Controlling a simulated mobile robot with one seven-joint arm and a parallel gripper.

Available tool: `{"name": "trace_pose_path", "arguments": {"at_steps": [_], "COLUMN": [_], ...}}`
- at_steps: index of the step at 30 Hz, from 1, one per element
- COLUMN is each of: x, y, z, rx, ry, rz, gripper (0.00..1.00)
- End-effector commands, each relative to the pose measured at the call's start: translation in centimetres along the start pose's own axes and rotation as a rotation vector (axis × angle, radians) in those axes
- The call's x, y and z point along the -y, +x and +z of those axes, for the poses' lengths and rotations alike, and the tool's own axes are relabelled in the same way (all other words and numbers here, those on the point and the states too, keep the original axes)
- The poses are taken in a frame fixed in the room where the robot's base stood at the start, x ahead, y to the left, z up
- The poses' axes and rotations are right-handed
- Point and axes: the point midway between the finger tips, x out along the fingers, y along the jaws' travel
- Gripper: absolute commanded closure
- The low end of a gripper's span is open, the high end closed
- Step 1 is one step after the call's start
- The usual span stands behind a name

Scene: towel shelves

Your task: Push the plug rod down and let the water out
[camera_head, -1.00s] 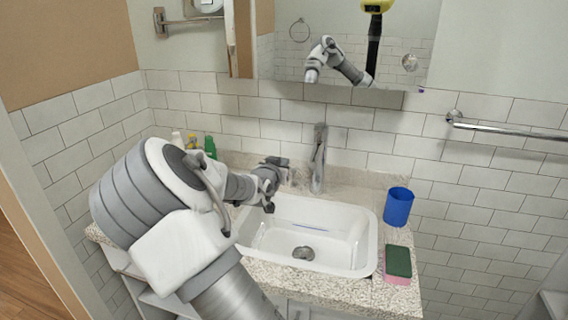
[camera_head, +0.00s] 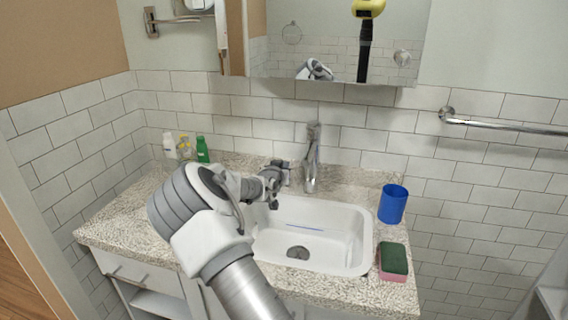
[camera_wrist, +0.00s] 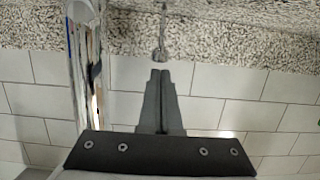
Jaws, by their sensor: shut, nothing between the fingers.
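The white sink basin (camera_head: 345,262) is set in the speckled counter, with a dark drain plug (camera_head: 298,252) at its bottom. A thin blue line crosses the inside of the basin; I cannot tell the water level. The chrome faucet (camera_head: 312,160) stands behind the basin and shows at left in the wrist view (camera_wrist: 88,60). The thin plug rod (camera_wrist: 162,28) has a small knob just beyond my fingertips. My gripper (camera_wrist: 160,73) is shut and empty, lined up with the knob; contact is unclear. In the head view my gripper (camera_head: 285,174) is left of the faucet.
A blue cup (camera_head: 393,204) and a green and pink sponge (camera_head: 392,262) stand right of the basin. Several bottles (camera_head: 186,147) stand at the back left. The tiled wall and mirror (camera_head: 335,45) are close behind.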

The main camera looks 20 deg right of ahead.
Motion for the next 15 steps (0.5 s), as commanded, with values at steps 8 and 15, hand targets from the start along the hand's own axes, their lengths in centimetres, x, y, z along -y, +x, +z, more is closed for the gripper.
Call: {"name": "trace_pose_path", "arguments": {"at_steps": [8, 15], "x": [0.0, -0.1], "y": [0.0, 0.5], "z": [0.1, 2.1], "rx": [0.0, 0.002], "ry": [0.0, 0.0], "rz": [0.001, 0.001], "gripper": [1.0, 1.0]}}
